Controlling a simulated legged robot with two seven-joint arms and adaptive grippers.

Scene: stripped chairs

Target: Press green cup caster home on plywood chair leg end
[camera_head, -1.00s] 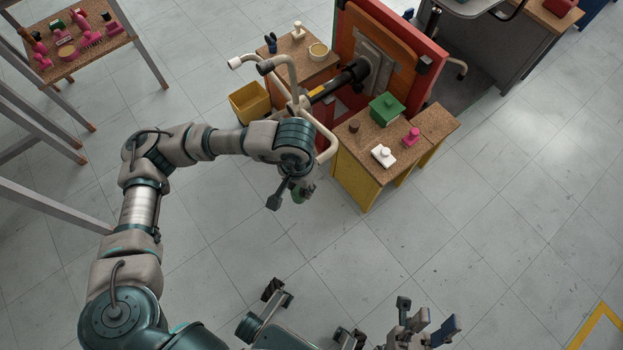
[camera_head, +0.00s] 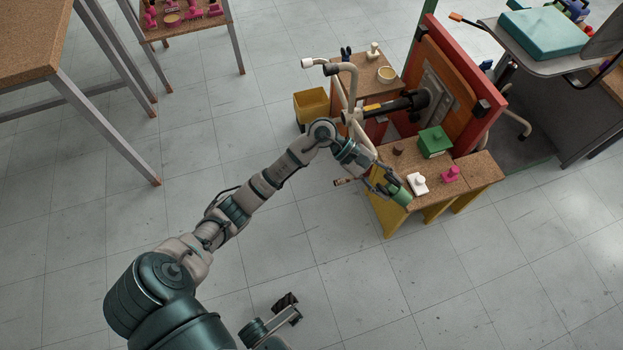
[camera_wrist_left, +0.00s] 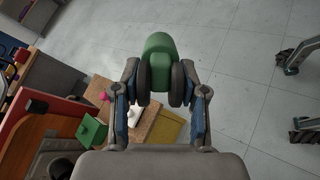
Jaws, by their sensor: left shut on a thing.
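My left gripper (camera_head: 392,186) is shut on the green cup caster (camera_head: 402,197). In the left wrist view the caster (camera_wrist_left: 159,52) sticks out beyond the two dark finger pads. The plywood chair (camera_head: 435,85) lies tipped over, its orange-red panel facing left and its dark column pointing at beige tubular legs (camera_head: 350,90). One leg has a white tip (camera_head: 307,63) and another a dark tip (camera_head: 330,69). A brownish leg end (camera_head: 342,182) shows left of the gripper, apart from the caster. My left forearm hides part of the legs. My right gripper is out of view.
A cork-topped stand (camera_head: 438,180) sits beneath the caster, holding a green box (camera_head: 434,141), white piece (camera_head: 418,183) and pink piece (camera_head: 450,174). A yellow bin (camera_head: 311,106) stands behind the arm. The floor at lower right is clear.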

